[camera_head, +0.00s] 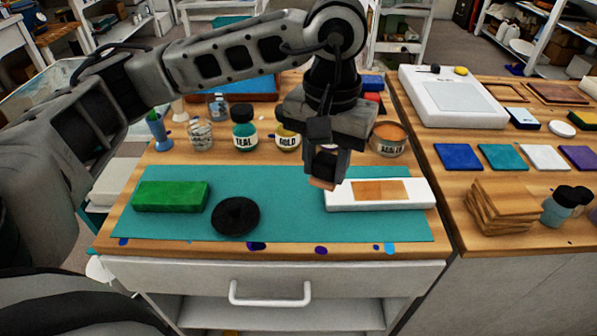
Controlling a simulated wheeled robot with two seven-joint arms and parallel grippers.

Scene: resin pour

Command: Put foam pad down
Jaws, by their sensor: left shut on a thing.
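My left gripper (325,170) reaches down from above over the teal mat (290,225), at the left end of a white tray (420,197). It is shut on a small peach-coloured piece (321,184), likely the foam pad. Only its lower edge shows below the fingers; the rest is hidden. I cannot tell whether it touches the mat or the tray. The tray holds an orange-brown rectangle (380,191). A green block (170,196) and a black round disc (235,216) lie on the mat to the left. My right gripper is not in view.
Behind the mat stand jars labelled TEAL (244,130) and GOLD (287,137), a clear glass jar (200,133) and an orange-topped jar (387,139). The right bench holds coloured tiles (502,157) and stacked wooden pieces (499,207). The mat between disc and tray is clear.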

